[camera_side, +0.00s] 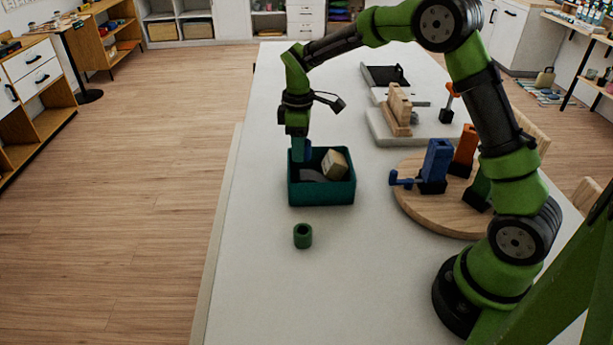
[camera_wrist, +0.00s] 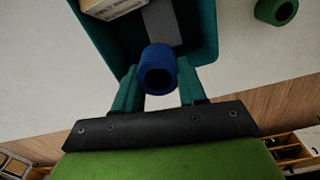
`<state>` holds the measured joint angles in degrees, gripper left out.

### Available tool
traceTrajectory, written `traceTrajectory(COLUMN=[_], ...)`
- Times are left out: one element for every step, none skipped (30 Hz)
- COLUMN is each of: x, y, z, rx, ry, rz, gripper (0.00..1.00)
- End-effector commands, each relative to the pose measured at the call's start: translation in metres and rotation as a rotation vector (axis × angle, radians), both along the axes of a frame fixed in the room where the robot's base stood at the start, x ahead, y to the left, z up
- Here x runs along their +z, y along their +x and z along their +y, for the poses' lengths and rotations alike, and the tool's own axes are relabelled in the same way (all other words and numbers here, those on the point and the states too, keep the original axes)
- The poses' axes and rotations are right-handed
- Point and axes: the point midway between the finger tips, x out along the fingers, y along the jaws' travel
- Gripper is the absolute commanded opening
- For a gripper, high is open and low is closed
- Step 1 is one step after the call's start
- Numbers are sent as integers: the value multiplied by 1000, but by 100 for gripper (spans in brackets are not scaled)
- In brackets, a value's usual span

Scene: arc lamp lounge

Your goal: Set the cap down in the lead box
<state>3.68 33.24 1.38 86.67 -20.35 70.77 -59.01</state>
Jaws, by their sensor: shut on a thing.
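The cap is a short blue hollow cylinder (camera_wrist: 158,57), held between the two teal fingers of my gripper (camera_wrist: 158,84). In the side view my gripper (camera_side: 300,150) points down at the back left part of the teal open box (camera_side: 322,194), with the blue cap (camera_side: 308,153) at its tip. The box also shows in the wrist view (camera_wrist: 205,30). It holds a tan block (camera_side: 335,163) and a flat grey piece (camera_side: 312,175). The cap appears at or just inside the rim; its exact height and any contact with the wall cannot be told.
A green hollow cylinder (camera_side: 303,235) stands on the table in front of the box. A round wooden board (camera_side: 420,205) with blue and orange clamp-like tools is to the right. A pale slab (camera_side: 385,130) with wooden blocks and a dark tray (camera_side: 385,75) lie farther back. The front left table is clear.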

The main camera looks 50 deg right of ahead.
Motion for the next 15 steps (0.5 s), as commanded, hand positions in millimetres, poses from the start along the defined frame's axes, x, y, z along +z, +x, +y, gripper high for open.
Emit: traceTrajectory(x=[0, -1, -1, -6, -11, -17, -23, -27, -32, -34, -36, -37, -36, -36, -36], y=[3, 4, 8, 7, 7, 6, 6, 6, 6, 6, 6, 7, 7, 7, 7], z=[0, 0, 0, 0, 0, 0, 0, 0, 0, 0, 0, 0, 0, 0, 0], rx=[0, 0, 1, 1, 1, 2, 2, 2, 1, 1, 0, 0, 0, 0, 0], ry=[0, 0, -1, 0, 0, -1, -1, -1, 0, -1, -1, -1, -1, -1, -1], rz=[0, 0, -1, 2, 4, 4, 5, 4, 2, 1, 1, 1, -1, -1, -1], gripper=[12, 12, 12, 12, 12, 12, 12, 12, 12, 12, 12, 12, 12, 12, 12])
